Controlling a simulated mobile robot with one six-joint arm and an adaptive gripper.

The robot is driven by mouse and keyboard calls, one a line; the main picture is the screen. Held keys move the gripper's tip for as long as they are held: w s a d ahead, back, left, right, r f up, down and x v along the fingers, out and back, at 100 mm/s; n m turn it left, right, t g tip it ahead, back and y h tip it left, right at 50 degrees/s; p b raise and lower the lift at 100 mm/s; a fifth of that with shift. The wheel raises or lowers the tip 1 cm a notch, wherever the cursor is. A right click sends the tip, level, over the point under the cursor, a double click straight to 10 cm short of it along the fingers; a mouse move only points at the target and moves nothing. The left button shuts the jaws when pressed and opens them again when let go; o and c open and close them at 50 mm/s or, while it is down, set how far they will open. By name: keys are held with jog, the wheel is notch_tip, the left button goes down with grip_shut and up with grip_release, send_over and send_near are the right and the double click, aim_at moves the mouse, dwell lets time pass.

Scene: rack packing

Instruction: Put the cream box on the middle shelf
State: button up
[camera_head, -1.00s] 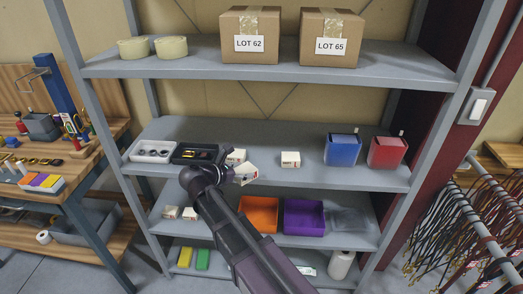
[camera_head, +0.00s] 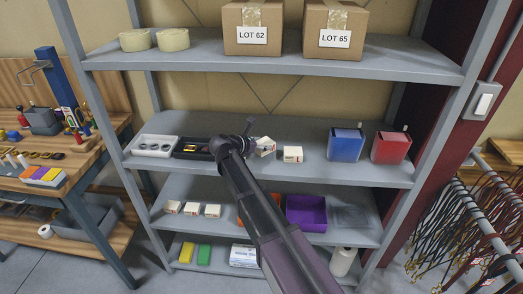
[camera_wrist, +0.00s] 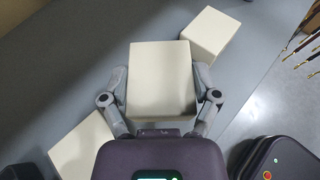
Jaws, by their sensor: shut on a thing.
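My gripper (camera_wrist: 160,97) is shut on a cream box (camera_wrist: 160,72), with one finger on each side of it. In the head view the held box (camera_head: 265,145) is over the grey shelf (camera_head: 310,174) that carries trays and bins. I cannot tell whether its underside touches the shelf. A second cream box (camera_head: 292,154) stands close to its right; it also shows at upper right in the wrist view (camera_wrist: 216,36). A third cream box (camera_wrist: 84,150) is at lower left in the wrist view; my arm hides it in the head view.
Left on this shelf are a white tray (camera_head: 155,146) and a black tray (camera_head: 192,148); right are a blue bin (camera_head: 346,145) and a red bin (camera_head: 391,148). The shelf below holds several small boxes (camera_head: 192,209), an orange bin and a purple bin (camera_head: 306,212). Cartons (camera_head: 252,28) stand above.

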dwell(0.3)
jog(key=shift+w+d, duration=0.1)
jog(key=shift+w, duration=0.2)
jog(key=shift+w+d+f+b, duration=0.2)
jog(key=shift+w+f+b, duration=0.15)
jog(key=shift+f+b, duration=1.5)
jog(key=shift+f, duration=0.15)
jog(key=o, duration=1)
jog(key=shift+r, duration=0.2)
